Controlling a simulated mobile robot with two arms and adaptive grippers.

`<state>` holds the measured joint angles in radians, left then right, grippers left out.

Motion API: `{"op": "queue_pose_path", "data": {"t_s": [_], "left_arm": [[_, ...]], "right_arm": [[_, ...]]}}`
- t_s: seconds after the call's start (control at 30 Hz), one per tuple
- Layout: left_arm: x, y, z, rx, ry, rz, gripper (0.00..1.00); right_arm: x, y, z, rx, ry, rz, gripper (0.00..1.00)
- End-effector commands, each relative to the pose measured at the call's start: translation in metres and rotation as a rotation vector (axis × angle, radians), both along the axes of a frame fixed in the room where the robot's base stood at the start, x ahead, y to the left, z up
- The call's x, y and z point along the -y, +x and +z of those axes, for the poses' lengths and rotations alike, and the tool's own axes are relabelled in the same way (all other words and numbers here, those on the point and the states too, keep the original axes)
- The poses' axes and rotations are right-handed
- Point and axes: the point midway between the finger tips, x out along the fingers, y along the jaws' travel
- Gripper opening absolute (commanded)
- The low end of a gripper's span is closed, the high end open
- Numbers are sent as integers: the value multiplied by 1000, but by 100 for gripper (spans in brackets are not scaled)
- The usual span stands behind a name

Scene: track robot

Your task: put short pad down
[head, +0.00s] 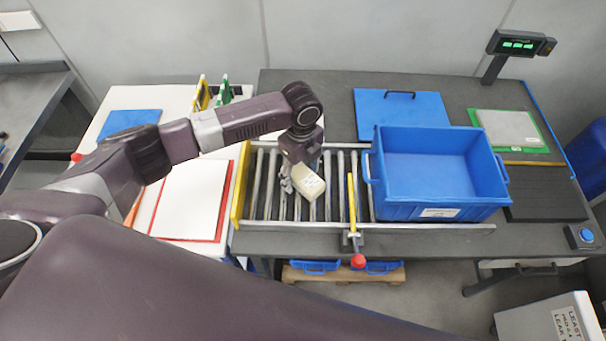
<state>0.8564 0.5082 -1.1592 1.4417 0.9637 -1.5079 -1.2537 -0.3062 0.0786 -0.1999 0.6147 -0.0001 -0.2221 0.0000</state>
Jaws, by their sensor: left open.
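The short pad is probably the small cream block (308,183) with a printed label, lying tilted on the roller conveyor (283,206). My left gripper (291,181) is over the conveyor, pointing down, right at the block's left side. Its jaws are open. I cannot tell whether a finger still touches the block, and the wrist hides part of it. My right gripper does not show.
A yellow stop bar (352,203) with a red knob stands right of the block. Beyond it is a blue tote (437,205). A blue lid (400,110) lies behind. A scale (508,128) is at the right. A white board (188,200) lies left of the conveyor.

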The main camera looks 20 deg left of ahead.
Motion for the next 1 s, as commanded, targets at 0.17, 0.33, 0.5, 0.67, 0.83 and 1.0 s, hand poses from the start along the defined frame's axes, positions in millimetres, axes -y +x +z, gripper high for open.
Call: {"op": "queue_pose_path", "data": {"t_s": [0.17, 0.33, 0.5, 0.67, 0.83, 1.0], "left_arm": [[0, 0, -2, 1, 0, -1, 61], [0, 0, -1, 1, 0, -1, 48], [0, 0, -1, 1, 0, -1, 29], [0, 0, -1, 1, 0, 0, 12], [0, 0, -1, 1, 0, 0, 12], [0, 1, 6, 3, -1, 0, 12]], "right_arm": [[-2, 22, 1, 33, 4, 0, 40], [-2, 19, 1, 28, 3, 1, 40], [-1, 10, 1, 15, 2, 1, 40], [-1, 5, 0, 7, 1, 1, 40], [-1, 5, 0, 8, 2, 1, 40], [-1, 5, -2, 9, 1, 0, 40]]}}
